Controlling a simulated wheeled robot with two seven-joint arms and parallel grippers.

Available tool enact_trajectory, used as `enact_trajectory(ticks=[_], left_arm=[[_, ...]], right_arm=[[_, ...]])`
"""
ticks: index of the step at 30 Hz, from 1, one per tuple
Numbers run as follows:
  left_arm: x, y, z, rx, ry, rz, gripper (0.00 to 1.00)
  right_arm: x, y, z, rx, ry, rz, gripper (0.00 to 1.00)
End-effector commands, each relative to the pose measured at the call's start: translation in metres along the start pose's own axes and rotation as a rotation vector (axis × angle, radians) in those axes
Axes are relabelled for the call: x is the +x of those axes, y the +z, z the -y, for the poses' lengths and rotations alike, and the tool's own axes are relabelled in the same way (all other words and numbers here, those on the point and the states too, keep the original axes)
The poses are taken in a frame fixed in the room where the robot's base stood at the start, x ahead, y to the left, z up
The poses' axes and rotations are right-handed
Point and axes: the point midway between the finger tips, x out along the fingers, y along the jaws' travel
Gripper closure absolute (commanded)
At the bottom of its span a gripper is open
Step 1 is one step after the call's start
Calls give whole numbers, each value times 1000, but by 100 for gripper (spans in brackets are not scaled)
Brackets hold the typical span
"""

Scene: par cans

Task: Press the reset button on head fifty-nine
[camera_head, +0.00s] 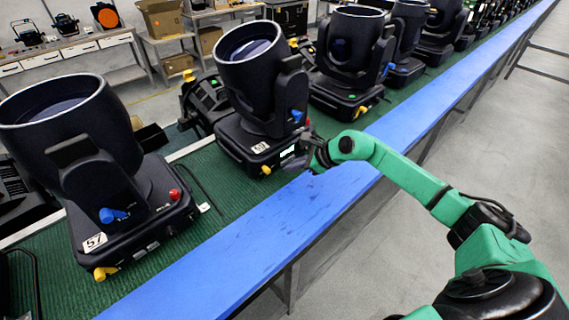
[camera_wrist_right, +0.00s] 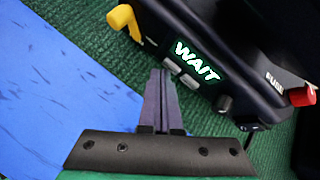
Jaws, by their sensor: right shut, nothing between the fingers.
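The head (camera_head: 250,75) in the middle of the row is a black moving light on a square base, with a small white label (camera_head: 261,147) that seems to read 59. In the right wrist view, its base panel (camera_wrist_right: 240,55) has a lit display (camera_wrist_right: 197,62) reading WAIT, two small grey buttons (camera_wrist_right: 188,81), a black knob and a red part marked FUSE. My right gripper (camera_head: 308,160) is shut and empty at this panel; in the wrist view its fingertips (camera_wrist_right: 161,73) are right by the upper-left grey button. I cannot tell whether they touch. My left gripper is not in view.
A head labelled 57 (camera_head: 70,160) stands nearer on the left, and more heads (camera_head: 352,50) line up beyond. They stand on a green mat (camera_head: 215,225) beside a blue strip (camera_head: 270,235) along the bench edge. A yellow latch (camera_wrist_right: 125,20) sticks out left of the display.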

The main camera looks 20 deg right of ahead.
Motion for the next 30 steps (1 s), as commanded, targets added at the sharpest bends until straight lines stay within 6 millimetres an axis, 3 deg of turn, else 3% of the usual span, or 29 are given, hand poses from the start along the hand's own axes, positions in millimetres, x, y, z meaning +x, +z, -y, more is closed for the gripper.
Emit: enact_trajectory(ticks=[14,30], left_arm=[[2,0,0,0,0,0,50],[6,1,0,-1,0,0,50]], right_arm=[[-7,-6,-6,0,1,-2,100],[-41,-31,-31,0,2,-4,100]])
